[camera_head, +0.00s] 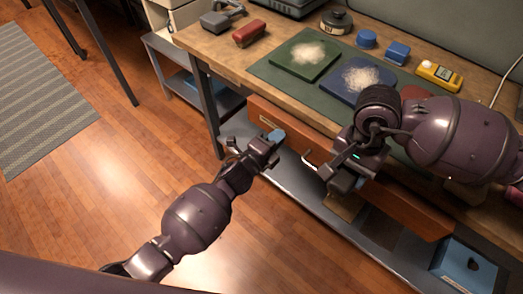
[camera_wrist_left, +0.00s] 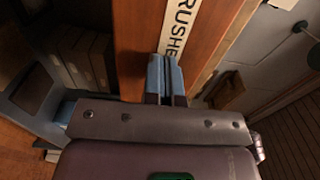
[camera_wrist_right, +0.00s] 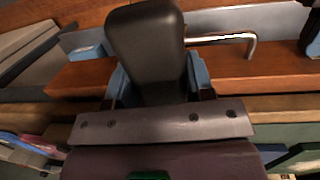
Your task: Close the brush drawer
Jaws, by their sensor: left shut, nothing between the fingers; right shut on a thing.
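The brush drawer is a wooden drawer front (camera_head: 413,203) under the bench top, with a metal handle (camera_head: 309,160). Its white label, partly readable as "RUSHE" (camera_wrist_left: 180,25), shows in the left wrist view. A dark gap shows between drawer front and bench edge in the right wrist view; how far it stands out is unclear. My left gripper (camera_head: 274,137) is shut and empty, its blue fingertips at the front by the label; contact is unclear. My right gripper (camera_head: 342,178) is shut on a dark blocky object (camera_wrist_right: 147,45), beside the handle (camera_wrist_right: 225,38).
On the bench lie a green board (camera_head: 288,66) and a blue board (camera_head: 338,90) with pale fibres, a red brush (camera_head: 248,34), blue blocks and a yellow device (camera_head: 438,76). A lower shelf (camera_head: 300,190) runs below the drawer. Open floor lies left.

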